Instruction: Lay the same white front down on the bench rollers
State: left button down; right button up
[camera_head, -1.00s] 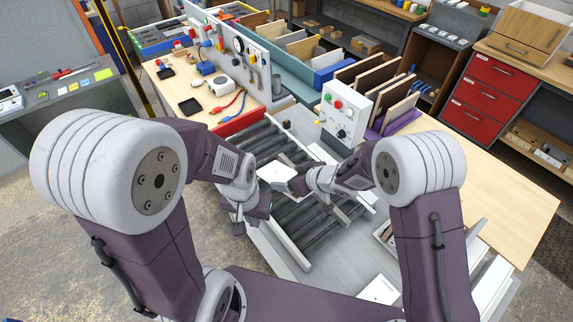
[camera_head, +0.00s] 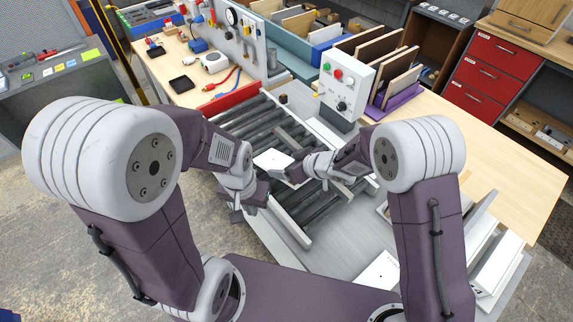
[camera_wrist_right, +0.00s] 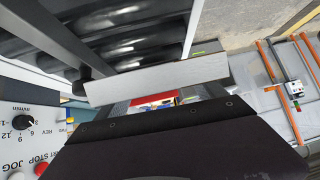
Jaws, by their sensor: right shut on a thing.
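The white front (camera_head: 272,160) is a small pale panel above the bench rollers (camera_head: 325,200) in the head view. My right gripper (camera_head: 293,172) is shut on it at its right side. In the right wrist view a pale, narrow strip (camera_wrist_right: 160,78), apparently the front seen nearly edge-on, lies across the picture beyond my dark gripper body, with rollers (camera_wrist_right: 125,25) behind it. I cannot tell whether the front touches the rollers. My left gripper (camera_head: 238,215) hangs at the left side of the bench, apart from the front; its fingers are too small to read.
A white control box (camera_head: 343,90) with buttons stands behind the rollers on the right. A red bar (camera_head: 232,101) crosses the far roller end. Another white panel (camera_head: 378,271) lies at the lower right. Boards stand in a purple rack (camera_head: 400,97).

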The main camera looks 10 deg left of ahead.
jog(key=shift+w, duration=0.1)
jog(key=shift+f, duration=0.35)
dwell(0.5)
jog(key=o, duration=1.7)
jog(key=c, duration=1.2)
jog(key=shift+c, duration=0.2)
jog(key=shift+s+d+r+p, duration=0.2)
jog(key=shift+s+d+r, duration=0.15)
jog(key=shift+d, duration=0.2)
jog(key=shift+s+d+r+p, duration=0.2)
jog(key=shift+s+d+r, duration=0.1)
jog(key=shift+d, duration=0.2)
jog(key=shift+s+d, duration=0.25)
jog(key=shift+d, duration=0.05)
